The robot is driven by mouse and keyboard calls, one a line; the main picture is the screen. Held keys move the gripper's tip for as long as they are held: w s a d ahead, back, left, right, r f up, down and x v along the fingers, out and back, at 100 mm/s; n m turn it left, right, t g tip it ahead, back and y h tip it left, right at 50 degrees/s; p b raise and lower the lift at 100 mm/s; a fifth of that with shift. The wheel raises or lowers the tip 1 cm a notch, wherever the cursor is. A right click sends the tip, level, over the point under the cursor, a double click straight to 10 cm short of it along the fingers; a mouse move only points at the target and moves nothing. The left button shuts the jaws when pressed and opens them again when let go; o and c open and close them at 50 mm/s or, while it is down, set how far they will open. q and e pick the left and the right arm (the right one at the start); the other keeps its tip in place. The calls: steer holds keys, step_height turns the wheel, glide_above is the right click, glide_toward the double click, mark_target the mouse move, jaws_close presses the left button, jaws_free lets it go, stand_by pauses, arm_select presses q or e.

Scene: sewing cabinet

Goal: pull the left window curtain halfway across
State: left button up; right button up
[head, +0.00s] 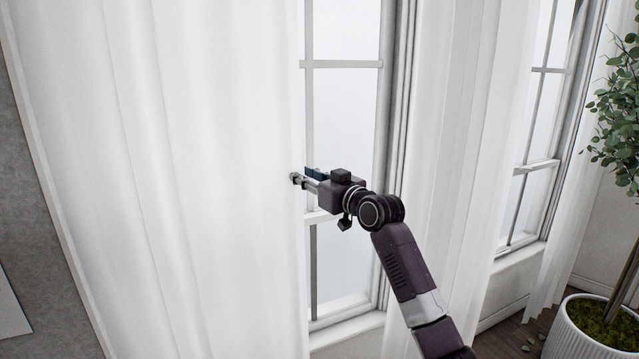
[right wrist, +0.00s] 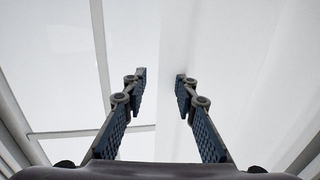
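The left window curtain (head: 150,170) is a white, pleated sheer panel that fills the left half of the head view. Its right edge hangs beside the window panes (head: 345,130). My right gripper (head: 297,179) reaches in from the right, with its fingertips at that edge around mid-height. In the right wrist view its two fingers (right wrist: 161,80) are apart, with a clear gap between them. White curtain cloth (right wrist: 255,90) shows behind and to the right of the fingers. I cannot tell whether the fingers touch the cloth. My left gripper is not in view.
Another white curtain (head: 455,150) hangs right of the first window, with a second window (head: 535,120) beyond it. A leafy plant (head: 622,110) stands in a white ribbed pot (head: 580,335) at the right. Grey wall (head: 35,220) is at the far left.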

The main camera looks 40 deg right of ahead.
steer(key=s, duration=1)
steer(key=shift+s, duration=0.3)
steer(key=shift+a, duration=0.1)
